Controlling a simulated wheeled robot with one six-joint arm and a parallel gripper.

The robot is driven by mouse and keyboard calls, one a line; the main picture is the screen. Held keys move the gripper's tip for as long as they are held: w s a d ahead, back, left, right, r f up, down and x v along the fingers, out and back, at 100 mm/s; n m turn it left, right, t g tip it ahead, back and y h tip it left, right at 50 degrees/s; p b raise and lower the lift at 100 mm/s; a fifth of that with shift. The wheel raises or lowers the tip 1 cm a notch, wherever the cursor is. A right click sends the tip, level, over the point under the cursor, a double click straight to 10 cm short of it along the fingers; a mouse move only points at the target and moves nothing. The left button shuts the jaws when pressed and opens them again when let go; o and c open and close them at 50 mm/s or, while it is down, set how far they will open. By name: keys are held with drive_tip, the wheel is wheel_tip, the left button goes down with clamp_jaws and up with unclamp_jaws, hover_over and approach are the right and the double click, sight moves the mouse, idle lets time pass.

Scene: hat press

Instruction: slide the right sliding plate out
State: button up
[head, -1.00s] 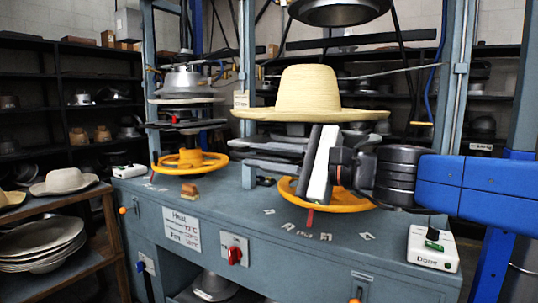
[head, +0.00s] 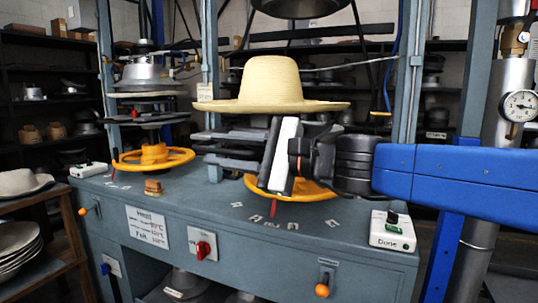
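The right press station holds a straw hat (head: 272,85) above dark grey stacked plates. The right sliding plate seems to be among these plates (head: 225,150), under the hat, with its right part hidden behind my gripper. My gripper (head: 278,156) is in front of the stack, just below the hat brim and above the orange handwheel (head: 318,191). Its long pale and dark finger faces stand upright, slightly tilted. The gap between the fingers is not clear, and I cannot tell whether they touch the plate.
The left station has its own plates (head: 150,103) and an orange wheel (head: 130,162). On the grey bench (head: 110,185) are a small brown block (head: 153,187) and a white "Done" box (head: 392,230). A blue post and a gauge (head: 519,106) stand at the right.

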drive_tip(key=v, duration=1.7)
drive_tip(key=shift+d, duration=0.1)
idle(0.4)
